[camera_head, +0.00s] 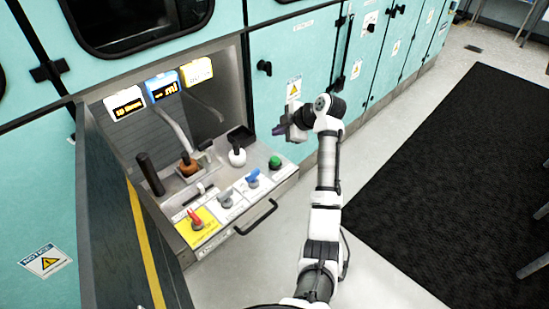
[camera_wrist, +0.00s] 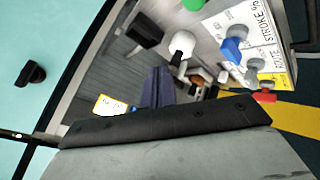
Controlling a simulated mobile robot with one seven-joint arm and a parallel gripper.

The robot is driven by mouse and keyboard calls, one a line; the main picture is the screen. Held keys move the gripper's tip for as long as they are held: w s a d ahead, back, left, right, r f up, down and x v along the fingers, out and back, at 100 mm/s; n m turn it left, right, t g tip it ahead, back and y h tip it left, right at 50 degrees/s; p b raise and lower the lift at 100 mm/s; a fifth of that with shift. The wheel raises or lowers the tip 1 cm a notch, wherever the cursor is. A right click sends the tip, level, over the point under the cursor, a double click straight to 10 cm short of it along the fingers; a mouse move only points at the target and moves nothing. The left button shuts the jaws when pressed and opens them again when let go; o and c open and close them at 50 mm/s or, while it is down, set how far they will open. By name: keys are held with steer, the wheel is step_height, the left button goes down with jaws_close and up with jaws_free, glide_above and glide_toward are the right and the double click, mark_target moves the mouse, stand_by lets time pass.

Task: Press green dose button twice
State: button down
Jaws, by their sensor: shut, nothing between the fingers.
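The green button (camera_head: 275,161) is on the right end of the control panel in the head view. In the wrist view the green button (camera_wrist: 193,4) is cut off by the top edge. My gripper (camera_head: 278,131) is shut and empty, above the green button in the picture and apart from it. Its dark purple fingers (camera_wrist: 157,84) are together in the wrist view, left of and below the button.
Blue (camera_head: 253,177), grey (camera_head: 225,199) and red (camera_head: 195,219) levers line the panel's front. Behind stand a white knob (camera_head: 237,154), an orange-brown knob (camera_head: 189,164) and a black handle (camera_head: 150,174). A drawer handle (camera_head: 256,217) juts forward. An open door (camera_head: 120,220) stands left.

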mark_target(278, 159)
steer(key=shift+f, duration=0.15)
steer(key=shift+f+b, duration=2.6)
steer(key=shift+f, duration=1.7)
steer(key=shift+f+b, duration=0.4)
steer(key=shift+f+b, duration=0.55)
steer(key=shift+f, duration=0.1)
steer(key=shift+r, duration=0.15)
steer(key=shift+r+p, duration=0.5)
steer(key=shift+r, duration=0.4)
steer(key=shift+r+p, duration=1.3)
steer(key=shift+r, duration=1.25)
